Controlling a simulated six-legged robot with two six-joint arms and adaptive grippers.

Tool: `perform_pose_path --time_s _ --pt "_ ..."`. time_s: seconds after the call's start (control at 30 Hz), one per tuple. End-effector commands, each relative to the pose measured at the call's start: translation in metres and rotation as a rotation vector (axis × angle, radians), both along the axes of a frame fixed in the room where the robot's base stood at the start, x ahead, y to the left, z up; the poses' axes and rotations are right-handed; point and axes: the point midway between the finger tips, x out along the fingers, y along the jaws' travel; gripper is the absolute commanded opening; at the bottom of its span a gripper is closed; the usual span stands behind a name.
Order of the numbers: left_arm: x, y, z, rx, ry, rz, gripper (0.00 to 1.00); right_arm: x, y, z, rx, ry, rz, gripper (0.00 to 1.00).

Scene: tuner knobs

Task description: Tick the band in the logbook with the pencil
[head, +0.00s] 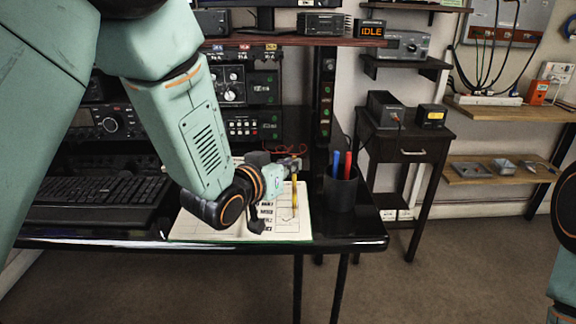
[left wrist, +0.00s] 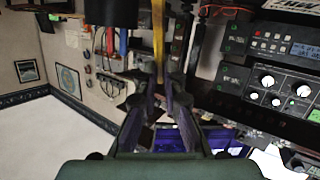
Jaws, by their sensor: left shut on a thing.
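The open logbook (head: 185,232) lies on the black desk near its front edge, with printed band labels and boxes on its page. My left gripper (head: 293,165) is over the logbook's right side. It is shut on the yellow pencil (head: 295,190), which hangs roughly upright with its lower end at or just above the page; I cannot tell if it touches. In the left wrist view the pencil (left wrist: 159,40) stands between the fingertips of my left gripper (left wrist: 160,82). My arm hides part of the page. My right gripper is not in view.
A dark pen cup (head: 341,190) with blue and red pens stands close to the right of the logbook. A keyboard (head: 80,200) is to the left. Radio racks (head: 240,90) rise behind the desk. A small side table (head: 415,140) stands further right.

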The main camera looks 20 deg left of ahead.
Motion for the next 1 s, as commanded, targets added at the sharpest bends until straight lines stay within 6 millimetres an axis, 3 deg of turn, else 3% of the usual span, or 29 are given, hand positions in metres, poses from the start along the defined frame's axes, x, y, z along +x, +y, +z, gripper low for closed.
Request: perform_pose_path --time_s 1.0 --pt "0.000 0.000 0.061 0.000 0.000 0.000 0.00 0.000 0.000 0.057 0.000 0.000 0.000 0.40"
